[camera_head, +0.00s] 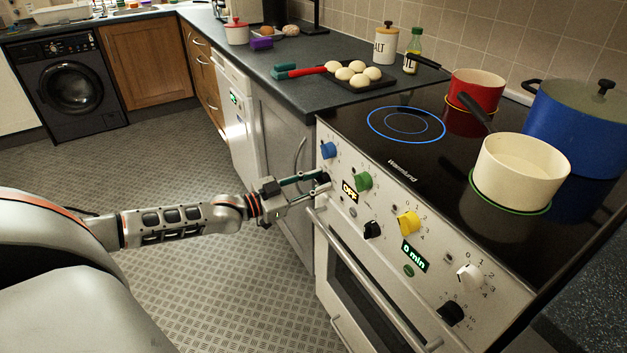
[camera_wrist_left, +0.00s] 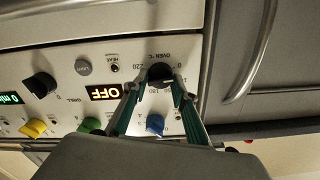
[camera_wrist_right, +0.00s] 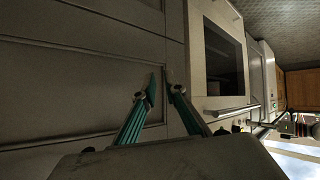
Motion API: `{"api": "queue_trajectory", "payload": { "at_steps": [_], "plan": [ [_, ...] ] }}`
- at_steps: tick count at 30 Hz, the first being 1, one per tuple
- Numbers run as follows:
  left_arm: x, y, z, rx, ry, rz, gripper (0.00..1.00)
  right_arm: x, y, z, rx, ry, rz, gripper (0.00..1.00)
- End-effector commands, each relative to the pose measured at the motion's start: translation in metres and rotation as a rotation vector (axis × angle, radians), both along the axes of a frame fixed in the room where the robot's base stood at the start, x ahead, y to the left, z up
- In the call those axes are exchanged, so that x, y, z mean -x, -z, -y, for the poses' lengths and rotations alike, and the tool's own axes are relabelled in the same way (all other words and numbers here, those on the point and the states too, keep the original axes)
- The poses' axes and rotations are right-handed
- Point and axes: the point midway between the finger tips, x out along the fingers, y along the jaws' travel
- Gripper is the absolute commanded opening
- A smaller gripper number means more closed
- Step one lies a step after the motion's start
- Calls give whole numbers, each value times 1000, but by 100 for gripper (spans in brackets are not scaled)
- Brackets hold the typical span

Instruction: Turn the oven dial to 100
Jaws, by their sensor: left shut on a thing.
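In the left wrist view the black oven dial (camera_wrist_left: 160,73) sits on the white panel beside the lettering "OVEN °C", with numbers around it. My left gripper (camera_wrist_left: 161,82) is shut on this dial, one finger on each side. The display (camera_wrist_left: 104,92) nearby reads "OFF", and it also shows in the head view (camera_head: 350,191). In the head view my left gripper (camera_head: 322,181) reaches the panel's left end and hides most of the dial. The dial's exact pointing is unclear. My right gripper (camera_wrist_right: 161,84) is slightly open and empty in front of grey cabinet fronts.
Blue (camera_head: 328,150), green (camera_head: 363,181), yellow (camera_head: 408,223) and white (camera_head: 469,277) knobs line the panel. Black knobs (camera_head: 372,229) sit lower. The oven door handle (camera_head: 375,280) runs below. A cream pot (camera_head: 522,170), red pot (camera_head: 476,92) and blue pot (camera_head: 575,128) stand on the hob.

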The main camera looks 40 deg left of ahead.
Motion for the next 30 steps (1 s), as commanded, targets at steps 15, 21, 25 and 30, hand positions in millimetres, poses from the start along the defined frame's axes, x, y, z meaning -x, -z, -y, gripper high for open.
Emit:
{"api": "queue_trajectory", "payload": {
  "at_steps": [15,21,25,30],
  "plan": [
    [1,-1,1,-360,-1,150,5,9,3,8,13,17,-22,11],
    [1,1,2,-433,0,179,5,8,1,8,11,21,-19,11],
    [1,1,2,-458,1,189,5,8,3,8,11,22,-22,11],
    [1,2,2,-470,1,194,5,10,6,8,11,22,-28,11]
  ]
}}
